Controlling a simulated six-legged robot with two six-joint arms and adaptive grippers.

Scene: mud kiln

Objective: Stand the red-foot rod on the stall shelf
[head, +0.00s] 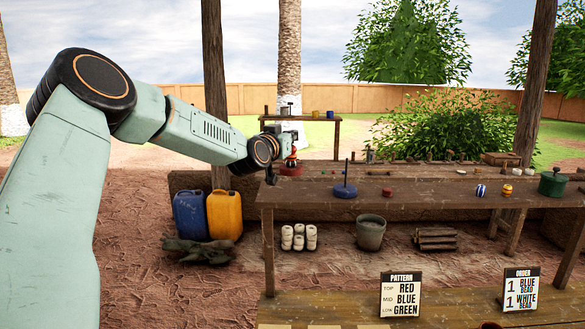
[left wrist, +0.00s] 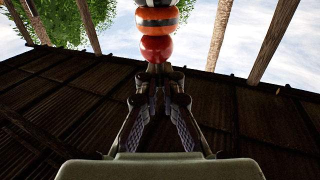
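The red-foot rod's round red foot (head: 291,169) shows at the back left end of the long wooden table. I cannot tell if it rests there or hangs just above. Beads (head: 291,157) sit above the foot. In the left wrist view a red bead (left wrist: 157,49) is nearest the fingertips, with an orange striped bead (left wrist: 158,20) beyond it. My left gripper (left wrist: 158,76) has its fingertips close together at the rod's end beside the red bead; the rod itself is mostly hidden. A raised wooden shelf (head: 325,119) with small cups stands farther back. My right gripper is not visible.
A blue-foot rod (head: 345,190) stands on the long table (head: 430,197), near loose beads and a green pot (head: 552,183). Pattern (head: 401,294) and order (head: 520,289) signs stand on the front bench. Blue and yellow jerrycans (head: 224,214) stand at left.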

